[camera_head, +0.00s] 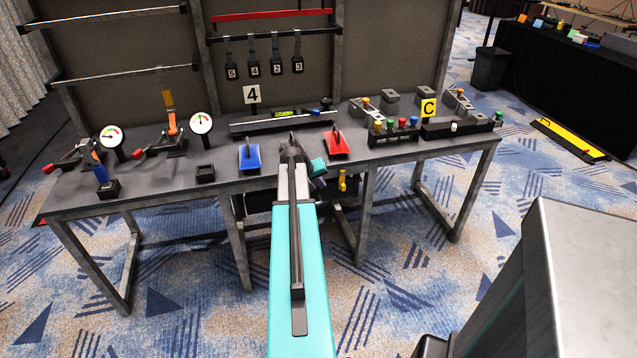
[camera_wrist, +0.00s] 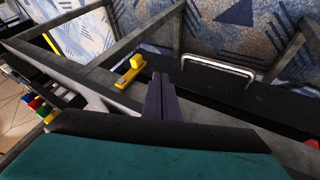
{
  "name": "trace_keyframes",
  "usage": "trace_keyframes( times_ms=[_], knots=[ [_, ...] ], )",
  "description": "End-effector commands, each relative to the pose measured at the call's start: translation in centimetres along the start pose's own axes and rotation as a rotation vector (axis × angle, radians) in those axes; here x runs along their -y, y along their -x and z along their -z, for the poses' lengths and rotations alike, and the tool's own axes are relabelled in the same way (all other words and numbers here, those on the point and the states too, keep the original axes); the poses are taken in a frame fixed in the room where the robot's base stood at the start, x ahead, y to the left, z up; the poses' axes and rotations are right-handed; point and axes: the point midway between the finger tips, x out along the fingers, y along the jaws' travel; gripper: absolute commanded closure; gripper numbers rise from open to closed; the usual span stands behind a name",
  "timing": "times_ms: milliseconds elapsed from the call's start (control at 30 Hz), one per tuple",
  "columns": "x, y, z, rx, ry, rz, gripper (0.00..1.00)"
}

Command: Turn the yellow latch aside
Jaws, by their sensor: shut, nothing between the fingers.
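The yellow latch (camera_head: 342,182) is on the front of the table, just below the edge, near the middle. In the wrist view the yellow latch (camera_wrist: 130,72) is a bar with a raised knob, on the grey frame beside a black panel. My gripper (camera_head: 319,184) is in front of the table edge, a little left of the latch in the head view. In the wrist view my gripper (camera_wrist: 160,82) has its dark fingers together and empty, right of the latch with a visible gap. My arm hides part of the table front in the head view.
A metal handle (camera_wrist: 218,68) is on the black panel, right of my fingers. A red piece (camera_head: 336,143) and a blue piece (camera_head: 249,157) stand on the tabletop (camera_head: 215,190) above. Table legs flank the open floor below.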

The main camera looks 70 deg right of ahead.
Motion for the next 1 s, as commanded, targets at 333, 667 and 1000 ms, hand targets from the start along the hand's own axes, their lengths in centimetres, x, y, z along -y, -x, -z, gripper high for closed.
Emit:
trace_keyframes(
  times_ms=[333, 667, 1000],
  knots=[
    [-0.1, -4.9, 0.1, 0.002, -0.001, 0.0, 1.0],
    [-2.3, -7.7, 0.0, 0.002, -0.003, -0.001, 1.0],
    [-3.6, -8.4, 0.0, 0.001, -0.001, 0.0, 1.0]
  ],
)
